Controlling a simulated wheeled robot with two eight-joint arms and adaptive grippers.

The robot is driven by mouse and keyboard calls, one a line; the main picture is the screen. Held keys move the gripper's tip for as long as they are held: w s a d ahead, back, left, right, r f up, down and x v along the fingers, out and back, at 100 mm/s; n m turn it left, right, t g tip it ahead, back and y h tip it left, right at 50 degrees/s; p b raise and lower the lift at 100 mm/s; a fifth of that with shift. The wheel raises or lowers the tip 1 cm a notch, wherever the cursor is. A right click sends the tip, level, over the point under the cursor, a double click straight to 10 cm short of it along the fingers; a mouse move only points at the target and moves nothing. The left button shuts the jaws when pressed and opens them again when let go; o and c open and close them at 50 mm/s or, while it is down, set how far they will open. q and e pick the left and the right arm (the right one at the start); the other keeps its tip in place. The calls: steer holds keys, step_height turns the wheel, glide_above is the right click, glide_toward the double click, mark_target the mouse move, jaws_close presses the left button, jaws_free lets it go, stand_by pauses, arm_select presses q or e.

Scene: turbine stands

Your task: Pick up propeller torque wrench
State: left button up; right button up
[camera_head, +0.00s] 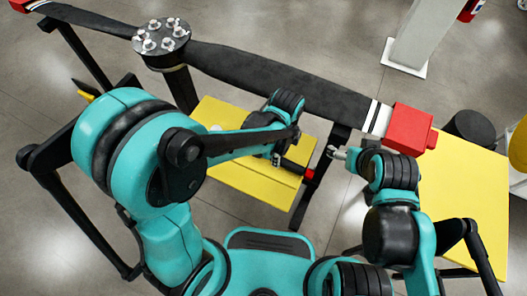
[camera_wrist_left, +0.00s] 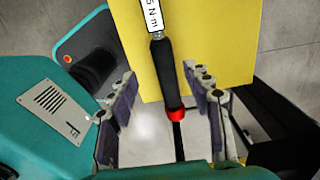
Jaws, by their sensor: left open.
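The torque wrench (camera_wrist_left: 165,68) lies on a yellow surface in the left wrist view. It has a black handle, a red band and a white label reading "N m". My left gripper (camera_wrist_left: 160,80) is open, with one finger on each side of the handle and gaps visible between. In the head view, the wrench's black and red end (camera_head: 308,174) sticks out from beside my left gripper (camera_head: 277,155), which hides the rest. My right gripper (camera_head: 338,153) is up and to the right of that end, apart from it; its opening is unclear.
A long black propeller (camera_head: 265,75) with a bolted hub (camera_head: 161,37) and red tip cover (camera_head: 409,127) spans beyond my arms. The yellow table (camera_head: 215,112) is under my left arm; another yellow surface (camera_head: 465,185) is at right. A white post (camera_head: 412,35) stands behind.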

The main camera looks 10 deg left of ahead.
arm_select(q)
steer(key=f+b, duration=0.1)
steer(key=f, duration=0.1)
steer(key=f+b, duration=0.1)
steer(key=f, duration=0.1)
steer(key=f+b, duration=0.1)
steer(key=f, duration=0.1)
steer(key=shift+w, duration=0.3)
steer(key=shift+r, duration=0.15)
jaws_close()
